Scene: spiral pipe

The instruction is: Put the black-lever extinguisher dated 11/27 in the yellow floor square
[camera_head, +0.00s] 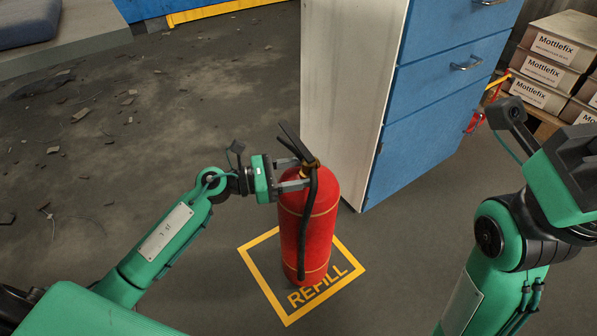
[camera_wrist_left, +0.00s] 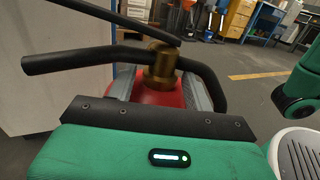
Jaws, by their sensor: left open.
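A red extinguisher (camera_head: 308,225) with a black lever (camera_head: 295,143) and black hose stands upright inside the yellow floor square (camera_head: 266,303) marked REFILL. No date can be read on it from here. My left gripper (camera_head: 298,176) is open, with its fingers on either side of the extinguisher's neck. In the left wrist view the brass neck (camera_wrist_left: 161,66) and red shoulder sit between the two grey fingers. My right arm is at the right of the head view; its gripper's fingers are not visible.
A blue drawer cabinet (camera_head: 430,115) with a pale side stands just behind the extinguisher. Mottlefix boxes (camera_head: 553,62) are stacked at the back right. Debris lies on the floor at the left. A grey platform (camera_head: 95,35) is at the back left.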

